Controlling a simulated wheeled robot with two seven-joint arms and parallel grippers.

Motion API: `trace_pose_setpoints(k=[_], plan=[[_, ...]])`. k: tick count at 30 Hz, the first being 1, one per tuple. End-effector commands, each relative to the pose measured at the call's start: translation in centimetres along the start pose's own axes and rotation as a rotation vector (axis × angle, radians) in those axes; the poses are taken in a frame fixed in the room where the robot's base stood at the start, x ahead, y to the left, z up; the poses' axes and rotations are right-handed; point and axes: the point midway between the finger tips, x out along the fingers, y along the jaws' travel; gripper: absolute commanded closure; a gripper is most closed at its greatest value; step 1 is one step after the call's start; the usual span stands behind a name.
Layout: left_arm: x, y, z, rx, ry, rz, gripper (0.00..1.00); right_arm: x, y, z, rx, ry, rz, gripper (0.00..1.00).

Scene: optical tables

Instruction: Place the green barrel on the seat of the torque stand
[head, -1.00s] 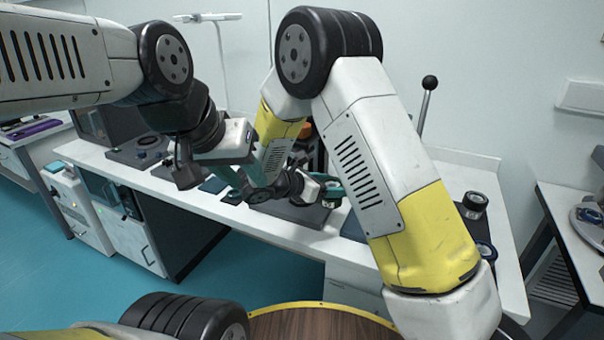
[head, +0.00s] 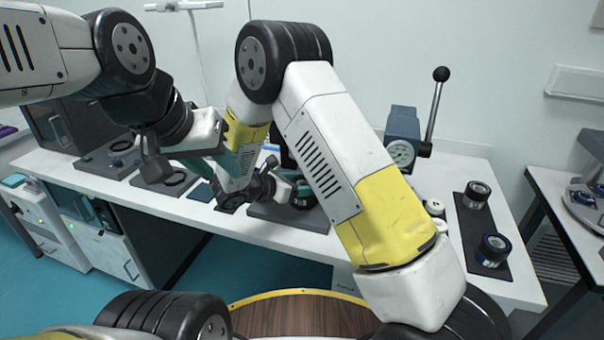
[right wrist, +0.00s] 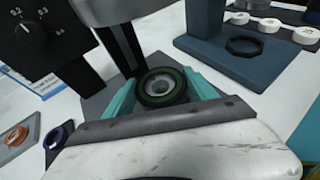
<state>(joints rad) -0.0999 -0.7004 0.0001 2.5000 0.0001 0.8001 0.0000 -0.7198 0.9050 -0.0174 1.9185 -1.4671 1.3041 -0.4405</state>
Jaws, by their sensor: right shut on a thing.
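The green barrel (right wrist: 163,86), a short dark cylinder with a green rim and an open centre, is between the teal fingers of my right gripper (right wrist: 155,92) in the right wrist view. The fingers are shut on it. A grey base plate (right wrist: 95,104) shows below it, beside a black box with a dial (right wrist: 38,32); this looks like the torque stand. Its seat is hidden, and I cannot tell whether the barrel touches it. In the head view my right gripper (head: 301,190) is over a dark base (head: 290,216).
A blue-grey press with a lever (head: 404,125) stands at the back right. A dark mat (head: 484,222) holds two dark barrels. A blue-grey stand with a ring (right wrist: 245,46) is near my right gripper. Dark plates (head: 165,181) lie at left. My arms crowd the middle.

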Motion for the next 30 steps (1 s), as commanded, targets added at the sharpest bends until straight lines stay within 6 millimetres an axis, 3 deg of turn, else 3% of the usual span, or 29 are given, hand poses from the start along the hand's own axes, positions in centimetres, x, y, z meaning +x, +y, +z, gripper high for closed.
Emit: trace_pose_setpoints(k=[11, 12, 15, 30], plan=[[0.01, 0.00, 0.00, 0.000, 0.000, 0.000, 0.64, 0.18, 0.05, -0.50, 0.000, -0.001, 0.002, 0.89], [0.01, 0.00, 0.00, 0.000, 0.000, 0.000, 0.64, 0.22, 0.04, -0.61, 0.000, 0.000, 0.002, 0.33], [0.01, 0.00, 0.00, 0.000, 0.000, 0.000, 0.64, 0.20, 0.04, -0.57, 0.000, 0.000, 0.002, 0.13], [0.02, 0.00, 0.00, 0.000, -0.001, 0.000, 0.64, -0.49, 0.01, 0.10, 0.003, 0.001, 0.000, 0.13]])
